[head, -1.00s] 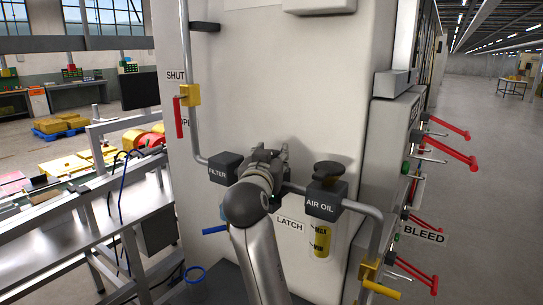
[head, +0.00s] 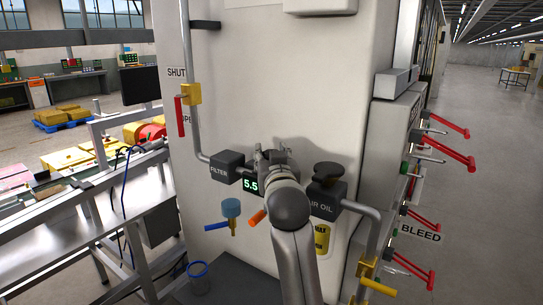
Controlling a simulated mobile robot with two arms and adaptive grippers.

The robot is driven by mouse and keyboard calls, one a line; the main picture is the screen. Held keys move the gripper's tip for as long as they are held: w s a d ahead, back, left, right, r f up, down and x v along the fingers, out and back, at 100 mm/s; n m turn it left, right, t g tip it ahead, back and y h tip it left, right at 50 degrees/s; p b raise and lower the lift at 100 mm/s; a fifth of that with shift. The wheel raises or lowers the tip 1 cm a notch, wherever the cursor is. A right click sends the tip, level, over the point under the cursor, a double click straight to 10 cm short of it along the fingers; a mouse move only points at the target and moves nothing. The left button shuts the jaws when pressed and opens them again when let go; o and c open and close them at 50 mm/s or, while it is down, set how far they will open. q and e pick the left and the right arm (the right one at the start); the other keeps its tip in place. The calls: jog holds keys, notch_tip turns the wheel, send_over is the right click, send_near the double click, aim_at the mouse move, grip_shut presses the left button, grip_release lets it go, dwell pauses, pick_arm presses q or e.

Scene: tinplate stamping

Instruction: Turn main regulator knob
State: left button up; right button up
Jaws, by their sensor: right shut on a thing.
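My right gripper (head: 271,156) is at the machine's white panel, between the FILTER block (head: 227,167) and the AIR OIL block (head: 326,199). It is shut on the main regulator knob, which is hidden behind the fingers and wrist. A small display (head: 251,184) just below left of the gripper reads 5.5 in green. My right arm comes up from the bottom and covers part of the AIR OIL label. My left gripper is not in view.
A red lever (head: 180,117) hangs on a yellow valve at upper left. Below the filter are a blue round part (head: 231,208), a blue handle (head: 216,226) and an orange handle (head: 258,217). Red levers (head: 451,127) stick out at right. A yellow valve handle (head: 379,288) is at lower right.

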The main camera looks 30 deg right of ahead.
jog(key=o, duration=1.1)
jog(key=shift+c, duration=0.2)
jog(key=v, duration=1.2)
jog(key=shift+f, duration=0.1)
